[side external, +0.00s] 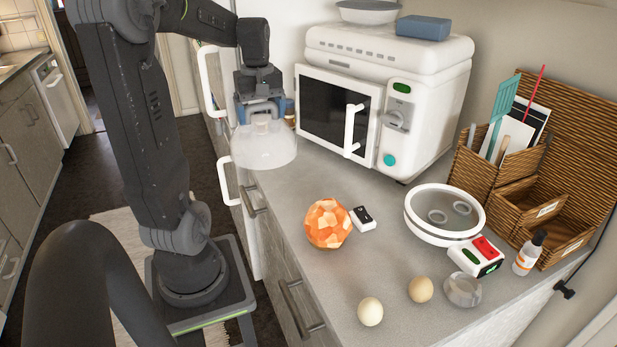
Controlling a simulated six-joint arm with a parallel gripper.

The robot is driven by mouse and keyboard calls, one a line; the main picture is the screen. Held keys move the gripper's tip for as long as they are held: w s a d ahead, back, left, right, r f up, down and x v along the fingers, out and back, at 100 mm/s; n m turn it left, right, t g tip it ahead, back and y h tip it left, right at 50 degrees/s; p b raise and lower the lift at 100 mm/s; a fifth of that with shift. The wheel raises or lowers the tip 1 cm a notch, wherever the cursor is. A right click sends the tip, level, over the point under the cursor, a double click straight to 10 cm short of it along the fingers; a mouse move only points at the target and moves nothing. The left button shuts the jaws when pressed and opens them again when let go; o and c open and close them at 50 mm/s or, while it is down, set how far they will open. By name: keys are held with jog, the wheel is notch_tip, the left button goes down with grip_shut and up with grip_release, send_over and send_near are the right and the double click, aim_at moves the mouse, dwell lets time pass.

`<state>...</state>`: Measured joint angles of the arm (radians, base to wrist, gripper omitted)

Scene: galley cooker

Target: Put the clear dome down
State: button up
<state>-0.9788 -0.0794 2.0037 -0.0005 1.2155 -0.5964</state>
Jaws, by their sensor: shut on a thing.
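The clear dome (264,150) hangs below my gripper (262,117) in the side external view, in front of the microwave's left side. My gripper is shut on the top of the dome, and the fingertips show faintly there. The dome is upright, rim down, and appears held in the air near the counter's left edge. Whether its rim touches anything cannot be told.
A white microwave (385,100) stands behind. The counter (350,265) holds an orange faceted ball (328,223), a small white box (363,218), a round lidded dish (445,213), a red-and-green device (476,257), two pale balls (370,311), a glass jar (463,290), a bottle (529,252) and wicker bins (497,165).

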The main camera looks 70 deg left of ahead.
jog(key=w+d+f, duration=0.5)
jog(key=w+f, duration=0.4)
jog(key=f, duration=0.1)
jog(key=shift+w+d+f, duration=0.15)
jog(key=shift+w+f, duration=0.1)
jog(key=shift+f, duration=0.1)
jog(key=o, duration=0.7)
jog(key=shift+o, duration=0.2)
